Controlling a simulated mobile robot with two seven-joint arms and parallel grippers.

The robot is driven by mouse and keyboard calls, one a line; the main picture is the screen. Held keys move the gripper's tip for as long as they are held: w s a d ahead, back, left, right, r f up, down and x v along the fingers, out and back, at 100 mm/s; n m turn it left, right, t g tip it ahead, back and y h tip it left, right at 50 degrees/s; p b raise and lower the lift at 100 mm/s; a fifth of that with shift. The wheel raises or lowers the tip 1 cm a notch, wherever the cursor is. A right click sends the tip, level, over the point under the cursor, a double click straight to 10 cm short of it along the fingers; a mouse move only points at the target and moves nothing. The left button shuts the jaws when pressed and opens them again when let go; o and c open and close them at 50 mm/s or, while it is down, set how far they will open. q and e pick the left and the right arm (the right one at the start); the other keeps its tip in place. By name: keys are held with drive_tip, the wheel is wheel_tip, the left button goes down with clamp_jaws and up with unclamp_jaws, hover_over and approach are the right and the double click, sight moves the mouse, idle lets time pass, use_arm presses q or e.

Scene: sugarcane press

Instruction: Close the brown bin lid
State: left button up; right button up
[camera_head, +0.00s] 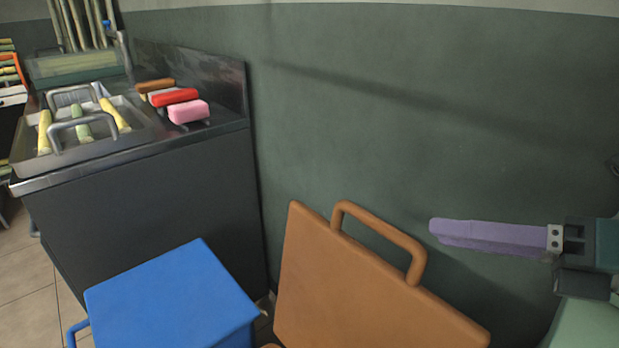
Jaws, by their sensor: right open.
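The brown bin lid (345,285) is raised and tilted up near the green wall, with its loop handle (380,238) at its upper right edge. The bin body under it is almost wholly cut off by the bottom of the view. My right gripper (445,232) comes in from the right edge, with a long purple finger pointing left. It is open and empty, to the right of the lid's handle, with a small gap in the picture. One finger mostly hides the other. My left gripper is not in view.
A blue bin (175,300) with a flat closed top stands left of the brown lid. A dark counter (150,215) behind it holds a metal tray (28,166) with cane pieces, and red (175,97) and pink (189,111) items. The green wall (430,110) is close behind.

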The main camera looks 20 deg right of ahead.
sight(378, 221)
drive_tip(key=x, duration=0.9)
drive_tip(key=shift+a, duration=0.35)
drive_tip(key=shift+c, duration=0.2)
clamp_jaws()
drive_tip(key=shift+s, duration=0.1)
idle(0.7)
